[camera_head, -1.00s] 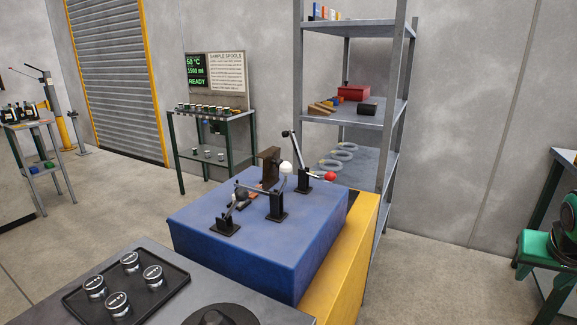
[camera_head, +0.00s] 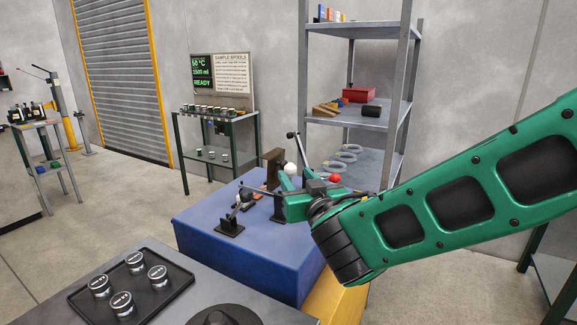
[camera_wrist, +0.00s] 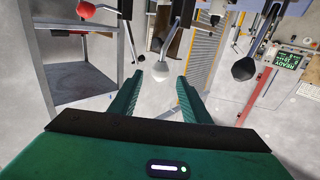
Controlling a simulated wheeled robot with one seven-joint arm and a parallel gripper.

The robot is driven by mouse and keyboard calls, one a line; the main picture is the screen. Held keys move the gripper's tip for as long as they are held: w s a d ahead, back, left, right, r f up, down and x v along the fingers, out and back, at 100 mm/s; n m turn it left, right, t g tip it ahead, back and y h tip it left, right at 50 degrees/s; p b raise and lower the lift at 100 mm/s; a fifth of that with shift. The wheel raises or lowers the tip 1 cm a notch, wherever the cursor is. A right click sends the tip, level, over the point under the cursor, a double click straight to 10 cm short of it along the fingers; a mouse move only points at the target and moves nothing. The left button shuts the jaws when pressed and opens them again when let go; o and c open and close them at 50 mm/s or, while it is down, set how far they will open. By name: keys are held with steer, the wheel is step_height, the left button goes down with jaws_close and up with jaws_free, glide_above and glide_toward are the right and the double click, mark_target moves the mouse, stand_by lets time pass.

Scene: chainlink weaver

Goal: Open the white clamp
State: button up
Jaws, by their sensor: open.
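The white clamp's round white knob (camera_head: 290,169) stands up above the blue block, with its dark bar reaching left. Its base is partly hidden behind my gripper (camera_head: 284,197). My gripper is open, its green fingers apart over the block beside the clamp. In the wrist view, the white knob (camera_wrist: 161,71) shows between the two fingertips (camera_wrist: 158,77). I cannot tell whether the fingers touch it.
A red-knobbed clamp (camera_head: 334,178) stands behind my gripper, and a clamp with a dark grey knob (camera_head: 245,194) stands to its left. A brown bracket (camera_head: 272,165) rises behind them on the blue block (camera_head: 230,264). A black tray (camera_head: 137,290) with several jars lies in front.

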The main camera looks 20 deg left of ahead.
steer(key=x, duration=0.9)
steer(key=shift+w, duration=0.35)
steer(key=shift+a, duration=0.1)
jaws_close()
